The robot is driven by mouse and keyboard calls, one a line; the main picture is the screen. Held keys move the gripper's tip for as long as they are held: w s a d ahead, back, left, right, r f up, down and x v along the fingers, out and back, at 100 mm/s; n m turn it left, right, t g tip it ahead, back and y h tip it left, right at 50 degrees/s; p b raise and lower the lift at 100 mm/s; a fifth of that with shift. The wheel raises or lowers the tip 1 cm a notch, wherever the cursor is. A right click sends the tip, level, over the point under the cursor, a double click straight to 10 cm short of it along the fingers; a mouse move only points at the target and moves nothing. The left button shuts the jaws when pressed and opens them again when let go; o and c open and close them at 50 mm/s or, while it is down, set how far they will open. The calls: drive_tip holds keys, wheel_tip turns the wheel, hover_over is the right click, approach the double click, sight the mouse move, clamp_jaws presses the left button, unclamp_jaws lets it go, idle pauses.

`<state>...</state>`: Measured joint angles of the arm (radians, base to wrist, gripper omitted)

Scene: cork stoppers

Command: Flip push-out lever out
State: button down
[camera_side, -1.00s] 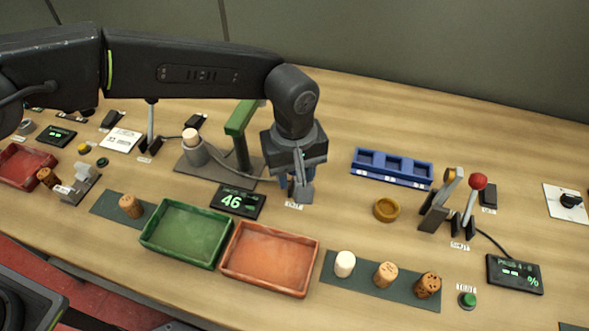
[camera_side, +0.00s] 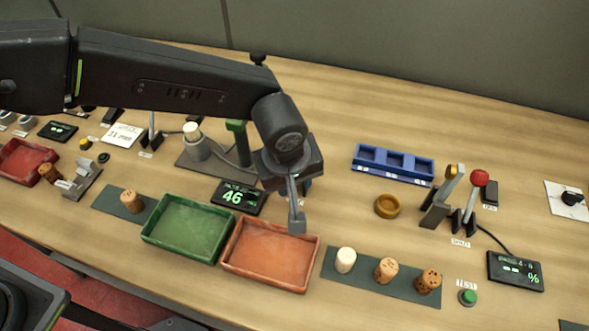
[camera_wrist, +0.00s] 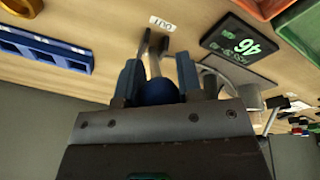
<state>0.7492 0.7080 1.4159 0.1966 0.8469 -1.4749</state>
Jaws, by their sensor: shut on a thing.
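The push-out lever (camera_wrist: 155,92) shows in the wrist view as a round blue knob, with a grey stand beyond it near the small white OUT label (camera_wrist: 162,23). My gripper (camera_wrist: 158,66) has one blue finger on each side of the knob and is shut on it. In the side view my gripper (camera_side: 305,187) is low over the table, behind the orange tray. My wrist hides the lever there, so its exact tilt cannot be told.
The orange tray (camera_side: 312,262) and green tray (camera_side: 150,235) lie in front. A display reading 46 (camera_side: 239,197) and a green-topped press stand (camera_side: 236,126) are to the left. A blue rack (camera_side: 393,180) and a brass ring (camera_side: 387,206) are to the right.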

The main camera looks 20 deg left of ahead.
drive_tip(key=shift+s+f, duration=0.3)
drive_tip(key=shift+s, duration=0.1)
drive_tip(key=c, duration=0.8)
unclamp_jaws()
drive_tip(key=shift+r, duration=0.1)
drive_tip(key=v, duration=1.3)
drive_tip(key=shift+r, duration=0.35)
